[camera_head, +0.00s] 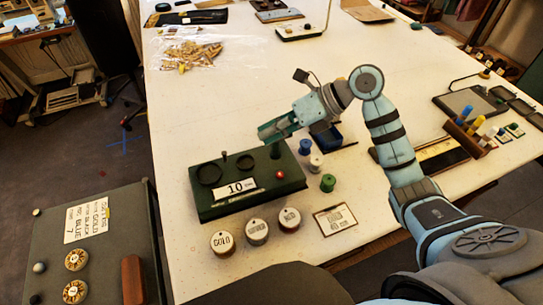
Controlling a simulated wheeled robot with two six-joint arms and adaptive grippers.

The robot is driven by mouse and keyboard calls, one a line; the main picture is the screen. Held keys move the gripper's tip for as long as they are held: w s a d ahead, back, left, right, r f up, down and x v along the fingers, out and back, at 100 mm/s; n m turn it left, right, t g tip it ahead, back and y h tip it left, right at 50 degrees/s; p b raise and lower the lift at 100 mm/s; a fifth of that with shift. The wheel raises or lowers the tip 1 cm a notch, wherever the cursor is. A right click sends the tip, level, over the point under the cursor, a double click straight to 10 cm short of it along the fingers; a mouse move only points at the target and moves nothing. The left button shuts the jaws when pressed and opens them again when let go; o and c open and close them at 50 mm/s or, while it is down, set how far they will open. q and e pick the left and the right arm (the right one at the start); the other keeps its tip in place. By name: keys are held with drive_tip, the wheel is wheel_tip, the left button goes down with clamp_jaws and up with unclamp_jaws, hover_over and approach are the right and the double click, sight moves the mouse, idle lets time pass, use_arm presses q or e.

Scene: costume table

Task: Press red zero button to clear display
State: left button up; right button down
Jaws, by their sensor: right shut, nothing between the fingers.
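The red button (280,175) is a small round knob on top of the dark green box (215,206), near its right end. A white display (241,187) on the box reads "10" with smaller, unclear text beside it. My right gripper (265,134) is shut and empty. In the picture it appears above the back edge of the box, up and left of the red button, and apart from it. Its exact height over the box is hard to tell. My left gripper is not in view.
Three labelled round tins, including the gold one (222,242), stand in front of the box. Thread spools (328,182) and a framed card (336,219) are at its right. A dark green side table (102,255) is at the left. The table's middle is mostly clear.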

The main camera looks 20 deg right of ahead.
drive_tip(key=d+h, duration=0.1)
drive_tip(key=d, duration=0.1)
drive_tip(key=b, duration=0.7)
hover_over(281, 172)
wheel_tip(281, 172, down, 8)
drive_tip(key=shift+f, duration=0.2)
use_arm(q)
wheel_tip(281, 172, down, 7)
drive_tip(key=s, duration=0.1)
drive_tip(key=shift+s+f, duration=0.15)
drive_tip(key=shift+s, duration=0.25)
use_arm(e)
drive_tip(key=shift+w+f, duration=0.15)
drive_tip(key=shift+f, duration=0.2)
drive_tip(key=shift+r, duration=0.1)
use_arm(q)
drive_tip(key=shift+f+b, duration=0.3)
drive_tip(key=shift+b, duration=0.1)
use_arm(e)
drive_tip(key=shift+f, duration=0.45)
